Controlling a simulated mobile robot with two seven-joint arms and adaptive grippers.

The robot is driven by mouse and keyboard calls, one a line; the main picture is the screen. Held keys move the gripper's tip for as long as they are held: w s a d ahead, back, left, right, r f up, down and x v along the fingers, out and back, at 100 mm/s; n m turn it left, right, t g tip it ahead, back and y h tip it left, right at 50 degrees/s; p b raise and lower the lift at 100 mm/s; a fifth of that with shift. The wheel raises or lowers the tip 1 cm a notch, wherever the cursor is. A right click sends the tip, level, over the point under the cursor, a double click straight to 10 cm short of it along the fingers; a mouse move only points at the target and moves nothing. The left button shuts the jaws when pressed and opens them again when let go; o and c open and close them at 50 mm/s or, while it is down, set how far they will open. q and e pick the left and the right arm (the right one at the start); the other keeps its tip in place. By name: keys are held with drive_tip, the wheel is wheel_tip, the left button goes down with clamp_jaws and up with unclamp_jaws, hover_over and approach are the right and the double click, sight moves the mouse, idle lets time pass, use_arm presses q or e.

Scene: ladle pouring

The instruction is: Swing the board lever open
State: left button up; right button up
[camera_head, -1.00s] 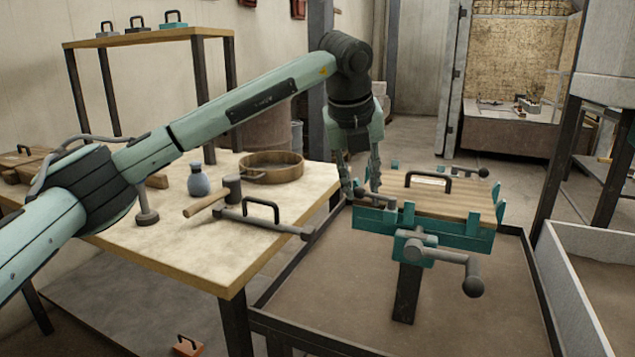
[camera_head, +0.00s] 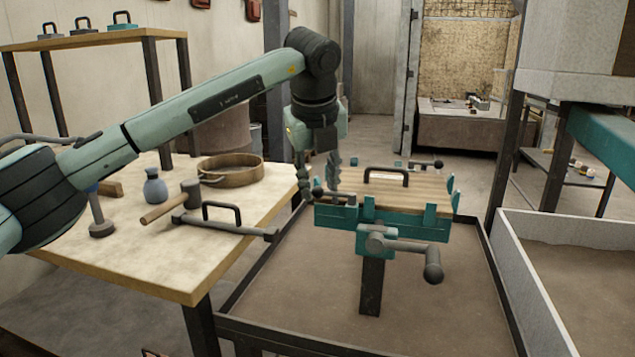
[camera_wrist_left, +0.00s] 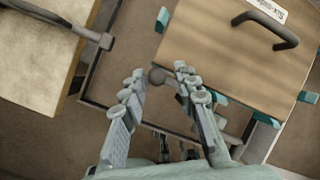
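A wooden board (camera_head: 405,189) with a black handle (camera_head: 387,172) lies on a teal clamp frame (camera_head: 405,225) on a post. A short grey lever (camera_head: 342,197) with a round knob sits at the frame's left end. In the left wrist view, the knob (camera_wrist_left: 157,75) shows between the fingertips. My left gripper (camera_head: 319,188) points down there, open, its fingers on either side of the knob. I cannot tell whether either finger touches it. The board (camera_wrist_left: 232,60) also shows in the left wrist view. My right gripper is not in view.
A crank (camera_head: 430,262) sticks out at the front, and another knobbed lever (camera_head: 436,164) is at the back right. A tray (camera_head: 300,290) lies below. At left, a table (camera_head: 130,235) bears a mallet (camera_head: 190,190), a bar with a handle (camera_head: 225,224) and a sieve (camera_head: 240,172).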

use_arm(q)
drive_tip(key=o, duration=0.4)
drive_tip(key=shift+s+d+f, duration=0.15)
drive_tip(key=shift+s+d, duration=0.05)
drive_tip(key=shift+s, duration=0.1)
drive_tip(key=shift+w, duration=0.1)
drive_tip(key=shift+a+r, duration=0.1)
drive_tip(key=shift+r, duration=0.25)
drive_tip(key=v, duration=1.1)
drive_tip(key=shift+r, duration=0.25)
drive_tip(key=shift+s+f, duration=0.1)
drive_tip(key=shift+s, duration=0.2)
